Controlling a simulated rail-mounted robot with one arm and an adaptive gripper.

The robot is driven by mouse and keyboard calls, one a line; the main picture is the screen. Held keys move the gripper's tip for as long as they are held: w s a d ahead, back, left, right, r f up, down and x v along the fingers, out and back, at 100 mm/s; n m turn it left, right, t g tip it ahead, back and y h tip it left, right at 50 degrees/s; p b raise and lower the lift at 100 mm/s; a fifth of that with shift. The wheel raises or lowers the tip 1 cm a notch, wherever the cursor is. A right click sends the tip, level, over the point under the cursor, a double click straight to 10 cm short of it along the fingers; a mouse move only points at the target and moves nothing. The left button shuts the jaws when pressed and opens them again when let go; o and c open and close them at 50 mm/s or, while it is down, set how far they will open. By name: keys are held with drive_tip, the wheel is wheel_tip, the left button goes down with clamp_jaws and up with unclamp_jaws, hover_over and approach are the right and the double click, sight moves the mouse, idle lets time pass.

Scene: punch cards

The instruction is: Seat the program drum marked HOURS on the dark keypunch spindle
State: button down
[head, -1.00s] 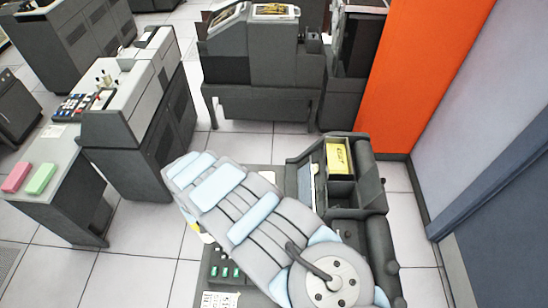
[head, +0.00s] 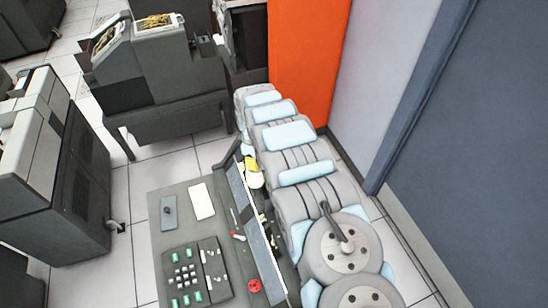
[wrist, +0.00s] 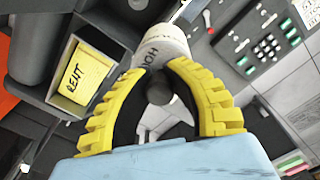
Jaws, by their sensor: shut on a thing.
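A pale drum (wrist: 165,42) with dark lettering that begins "HOU" is at the tips of my gripper (wrist: 158,64) in the wrist view. The yellow fingers are closed on its near end, and the rest of the lettering is cut off or turned away. In the head view, the yellow of my gripper (head: 251,163) shows small beside the grey keypunch desk (head: 165,240), with the pale drum (head: 256,181) just below it. My arm hides much of the machine there. I cannot make out the dark spindle for certain in either view.
A yellow card deck marked RENT (wrist: 82,75) sits in a dark tray left of my gripper. The desk carries a keypad (head: 192,275), a white card (head: 202,202) and a red knob (head: 254,286). An orange panel (head: 308,60) stands behind my arm.

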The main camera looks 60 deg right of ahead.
drive_tip(key=s+d+f+b, duration=0.2)
drive_tip(key=s+d, duration=0.2)
drive_tip(key=s, duration=0.1)
drive_tip(key=shift+d+f, duration=0.2)
drive_tip(key=shift+d, duration=0.15)
idle(0.3)
drive_tip(key=shift+s+d+f+b, duration=0.15)
drive_tip(key=shift+f+b, duration=0.8)
drive_tip(key=shift+f, duration=0.7)
idle(1.2)
drive_tip(key=shift+f+b, duration=3.05)
drive_tip(key=shift+f, duration=0.9)
